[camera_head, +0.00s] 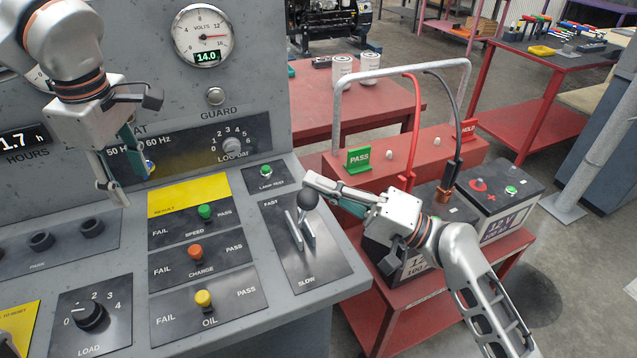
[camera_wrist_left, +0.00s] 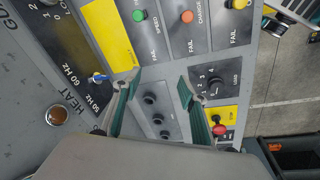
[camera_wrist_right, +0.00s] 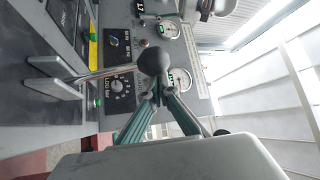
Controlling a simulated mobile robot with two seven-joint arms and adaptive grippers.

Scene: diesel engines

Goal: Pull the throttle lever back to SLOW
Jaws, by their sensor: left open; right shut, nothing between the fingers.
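The throttle lever (camera_head: 308,201) has a black ball knob and stands on a dark plate marked FAST at its far end and SLOW at its near end. It leans toward FAST. Its knob (camera_wrist_right: 153,62) and metal shaft show large in the right wrist view. My right gripper (camera_head: 318,187) is shut and empty, with its fingertips right beside the knob; in the right wrist view the fingertips (camera_wrist_right: 160,90) meet just below the knob. I cannot tell whether they touch it. My left gripper (camera_head: 125,182) is open and empty above the panel's left part.
A LOAD knob (camera_head: 90,315) is at the lower left. A red cart (camera_head: 445,290) with batteries stands to the right, under my right arm.

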